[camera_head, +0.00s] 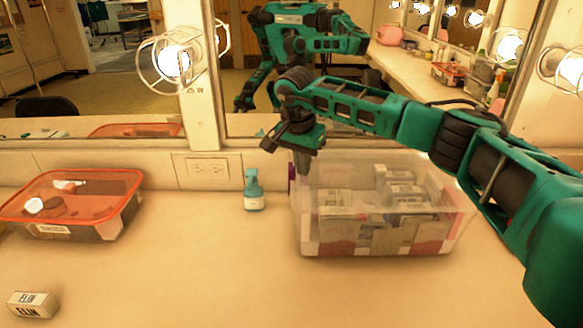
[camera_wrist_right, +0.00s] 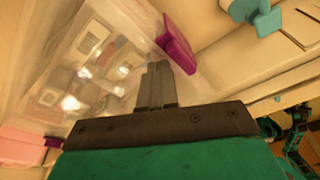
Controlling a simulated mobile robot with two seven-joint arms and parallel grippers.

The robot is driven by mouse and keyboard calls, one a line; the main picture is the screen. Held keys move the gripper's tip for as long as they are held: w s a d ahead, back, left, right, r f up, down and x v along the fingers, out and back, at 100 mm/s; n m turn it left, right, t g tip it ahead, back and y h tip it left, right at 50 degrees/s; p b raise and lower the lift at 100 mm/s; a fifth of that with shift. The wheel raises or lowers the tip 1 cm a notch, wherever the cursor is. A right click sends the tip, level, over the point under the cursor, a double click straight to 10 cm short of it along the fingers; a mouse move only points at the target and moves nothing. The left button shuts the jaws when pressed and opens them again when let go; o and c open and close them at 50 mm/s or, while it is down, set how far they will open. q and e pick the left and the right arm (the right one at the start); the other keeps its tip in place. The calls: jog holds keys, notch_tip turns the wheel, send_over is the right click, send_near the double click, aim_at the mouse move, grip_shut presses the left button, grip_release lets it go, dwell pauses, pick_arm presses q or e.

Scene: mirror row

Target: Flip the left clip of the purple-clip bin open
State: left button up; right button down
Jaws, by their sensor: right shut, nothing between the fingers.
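The purple-clip bin (camera_head: 312,236) is a clear box holding several small white boxes, near the back of the counter below the mirror. Its left purple clip (camera_head: 291,179) shows as a narrow strip at the upper left end. In the right wrist view the purple clip (camera_wrist_right: 178,43) stands at the bin's edge, just beyond and right of the fingertips. My right gripper (camera_head: 303,168) points down at the bin's upper left corner, shut and empty. Its fingers (camera_wrist_right: 157,72) are together beside the clip; contact cannot be told. My left gripper is not in view.
A red-rimmed clear bin (camera_head: 118,215) sits farther left. A small ELIN box (camera_head: 32,304) lies front left. A mirror and lit bulbs (camera_head: 173,62) stand behind.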

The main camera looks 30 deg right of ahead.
aim_at(289, 171)
jog(key=shift+a+f, duration=0.6)
jog(key=shift+a, duration=0.1)
jog(key=shift+w+a+f, duration=0.2)
jog(key=shift+w+a, duration=0.35)
jog(key=shift+a, duration=0.3)
jog(key=shift+w+a+f+b, duration=0.25)
jog(key=shift+w+a, duration=0.35)
jog(key=shift+a, duration=0.3)
jog(key=shift+w+a+f+b, duration=0.25)
jog(key=shift+w+a, duration=0.3)
jog(key=shift+a, duration=0.3)
notch_tip(289, 171, up, 6)
jog(key=d+p, duration=0.1)
jog(key=p, duration=0.4)
jog(key=shift+r, duration=0.25)
